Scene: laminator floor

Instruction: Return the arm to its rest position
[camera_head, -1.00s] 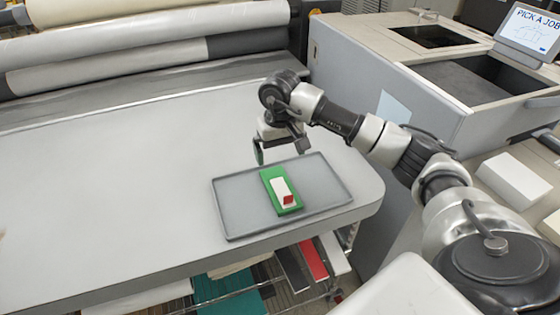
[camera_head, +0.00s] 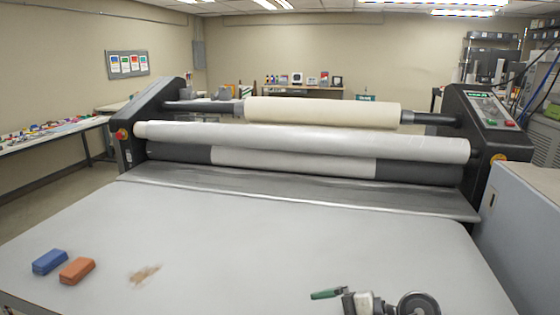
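My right arm's gripper (camera_head: 328,294) shows at the bottom edge, right of the middle, over the grey laminator table (camera_head: 240,245). One green-tipped finger points left; the other finger is not clear, so its opening cannot be told. I see nothing hanging from it. Most of the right arm is cut off by the lower edge of the picture. My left gripper is not in view.
The laminator rollers (camera_head: 300,141) span the back. A grey cabinet (camera_head: 522,220) stands at the right. The table's middle is clear.

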